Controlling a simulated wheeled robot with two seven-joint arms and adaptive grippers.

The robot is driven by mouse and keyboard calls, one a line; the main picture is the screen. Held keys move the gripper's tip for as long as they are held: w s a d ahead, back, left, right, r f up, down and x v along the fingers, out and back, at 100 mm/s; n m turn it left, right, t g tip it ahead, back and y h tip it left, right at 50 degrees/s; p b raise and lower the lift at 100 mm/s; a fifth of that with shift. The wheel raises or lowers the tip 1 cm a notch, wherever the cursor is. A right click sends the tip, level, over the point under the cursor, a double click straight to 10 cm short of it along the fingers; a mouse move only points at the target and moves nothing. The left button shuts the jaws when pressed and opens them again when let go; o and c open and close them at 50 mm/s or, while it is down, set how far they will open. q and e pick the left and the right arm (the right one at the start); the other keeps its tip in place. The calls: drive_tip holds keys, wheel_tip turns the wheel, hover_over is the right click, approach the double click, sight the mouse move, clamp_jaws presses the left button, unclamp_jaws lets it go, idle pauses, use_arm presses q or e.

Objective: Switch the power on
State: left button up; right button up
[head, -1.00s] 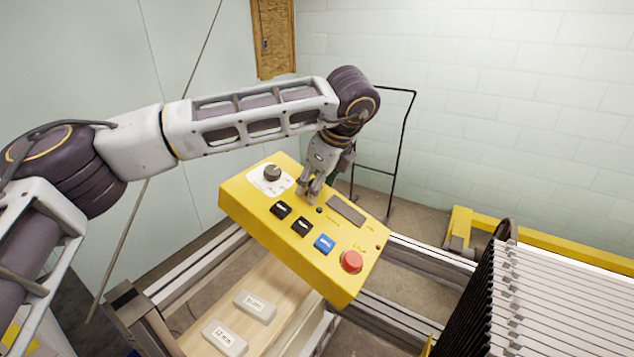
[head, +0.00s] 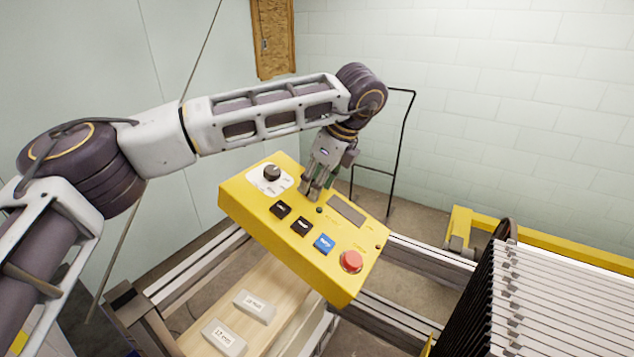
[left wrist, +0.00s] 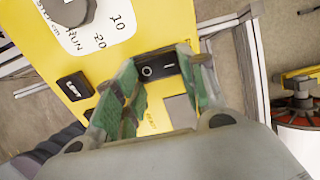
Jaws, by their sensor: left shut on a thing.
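A yellow control box (head: 254,214) stands tilted in the middle of the head view. My left gripper (head: 311,193) reaches down to its upper face, between the dark knob and the grey display. In the left wrist view, a black rocker switch (left wrist: 160,69) marked O and I lies between the fingers of my left gripper (left wrist: 163,82). The gripper is shut on the switch, one finger at each end. The fingers hide the switch in the head view. I cannot tell which end of it is pressed in. My right gripper is not in view.
Near the switch on the box are a dark knob (head: 271,172), a display (head: 346,210), black buttons (head: 281,209), a blue button (head: 324,243) and a red button (head: 351,261). Below it is a wooden board (head: 238,317) with white labelled blocks.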

use_arm(q)
drive_tip(key=o, duration=1)
drive_tip(key=shift+r, duration=0.1)
drive_tip(key=v, duration=1.2)
